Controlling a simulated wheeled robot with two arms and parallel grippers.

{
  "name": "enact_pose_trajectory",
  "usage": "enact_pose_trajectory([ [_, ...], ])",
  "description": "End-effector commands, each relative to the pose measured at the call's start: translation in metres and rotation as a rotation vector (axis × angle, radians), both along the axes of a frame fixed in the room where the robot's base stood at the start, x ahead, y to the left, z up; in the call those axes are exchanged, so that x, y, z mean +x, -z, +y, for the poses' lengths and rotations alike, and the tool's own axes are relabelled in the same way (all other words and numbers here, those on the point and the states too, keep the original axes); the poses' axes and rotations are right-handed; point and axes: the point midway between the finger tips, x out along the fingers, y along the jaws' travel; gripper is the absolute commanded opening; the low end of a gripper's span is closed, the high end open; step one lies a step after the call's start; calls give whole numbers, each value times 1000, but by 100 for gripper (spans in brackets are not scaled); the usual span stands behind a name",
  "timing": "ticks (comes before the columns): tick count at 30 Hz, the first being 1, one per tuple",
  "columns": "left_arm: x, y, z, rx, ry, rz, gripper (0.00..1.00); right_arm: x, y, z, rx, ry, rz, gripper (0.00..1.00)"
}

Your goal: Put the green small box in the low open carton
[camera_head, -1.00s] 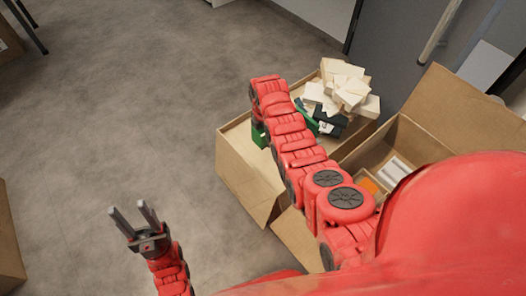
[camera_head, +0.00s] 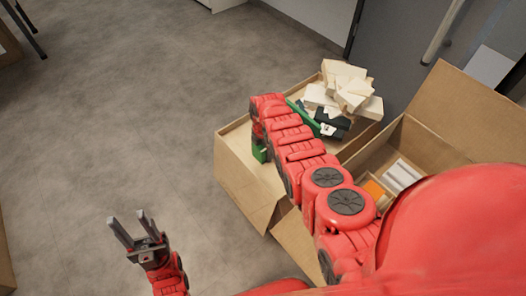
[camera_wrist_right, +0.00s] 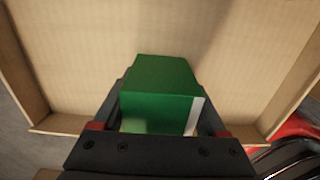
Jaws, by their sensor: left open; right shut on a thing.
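The green small box (camera_head: 260,154) shows beside my right arm in the head view, over the left part of a low open carton (camera_head: 240,180). In the right wrist view the green box (camera_wrist_right: 158,85) sits between the fingers of my right gripper (camera_wrist_right: 158,102), which is shut on it. Bare cardboard floor and walls of the carton (camera_wrist_right: 70,60) lie around it. I cannot tell whether the box touches the floor. My left gripper (camera_head: 127,217) is open and empty over the floor, left of the carton.
A pile of white boxes (camera_head: 346,88) and some dark green boxes (camera_head: 332,122) fill the carton's far right part. Another carton (camera_head: 440,100) with raised flaps stands to the right, holding white and orange items. Open grey floor (camera_head: 110,100) lies to the left.

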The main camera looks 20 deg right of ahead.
Motion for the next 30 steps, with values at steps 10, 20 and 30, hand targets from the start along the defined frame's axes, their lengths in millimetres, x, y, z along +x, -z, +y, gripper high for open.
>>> enact_pose_trajectory([
  [10, 0, 1, 0, 0, 0, 0, 50, 0, 1, 0, 0, 0, 0, 100],
  [20, 0, -24, 0, 0, 0, 0, 50, 2, -29, 0, -1, 0, -7, 100],
  [30, 0, -46, 0, 0, 0, 0, 50, 2, -82, 0, 0, 0, -6, 100],
])
